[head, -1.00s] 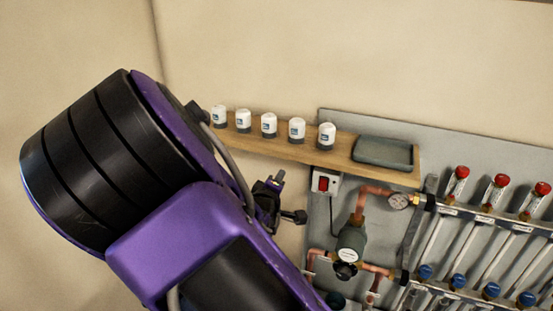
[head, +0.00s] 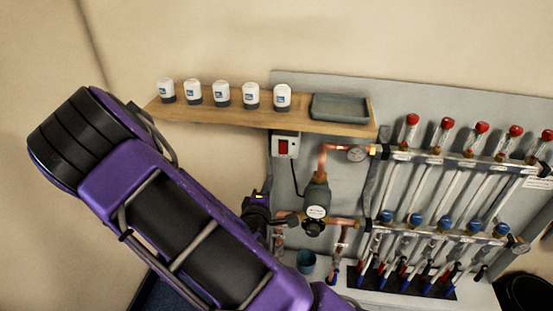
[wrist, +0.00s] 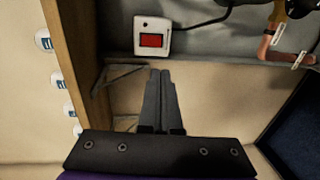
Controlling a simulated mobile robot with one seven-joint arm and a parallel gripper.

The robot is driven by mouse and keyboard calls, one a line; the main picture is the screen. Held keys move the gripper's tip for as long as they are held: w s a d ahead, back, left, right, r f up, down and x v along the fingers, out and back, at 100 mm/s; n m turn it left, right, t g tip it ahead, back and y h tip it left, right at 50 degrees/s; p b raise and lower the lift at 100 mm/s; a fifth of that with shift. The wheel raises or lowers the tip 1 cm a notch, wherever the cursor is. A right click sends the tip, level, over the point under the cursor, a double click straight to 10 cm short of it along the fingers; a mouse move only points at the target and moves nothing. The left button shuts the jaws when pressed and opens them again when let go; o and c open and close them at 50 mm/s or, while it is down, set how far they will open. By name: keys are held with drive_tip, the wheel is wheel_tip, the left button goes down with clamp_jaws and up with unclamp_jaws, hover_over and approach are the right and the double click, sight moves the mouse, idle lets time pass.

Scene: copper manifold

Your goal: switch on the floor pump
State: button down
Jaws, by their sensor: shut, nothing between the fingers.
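The switch box (head: 285,146) is small and white with a red rocker, mounted under the right part of the wooden shelf. It also shows in the wrist view (wrist: 141,40), just beyond my fingertips. I cannot tell which way the rocker is set. A dark cable runs from the box to the floor pump (head: 316,197), a dark round-faced body on the copper pipes. My gripper (wrist: 160,73) is shut and empty, its fingers together and pointing towards the box with a visible gap. In the head view my gripper is small and dark, below and left of the box.
The wooden shelf (head: 220,114) carries several white-capped pots and a grey tray (head: 340,107). A shelf bracket (wrist: 117,76) stands left of my fingers in the wrist view.

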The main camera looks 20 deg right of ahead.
sight(280, 154)
drive_tip(key=x, duration=1.4)
drive_tip(key=shift+b, duration=0.35)
drive_tip(key=shift+f, duration=0.1)
drive_tip(key=shift+w+d+t+b, duration=0.15)
drive_tip(key=shift+t+b, duration=0.15)
drive_tip(key=shift+b, duration=0.45)
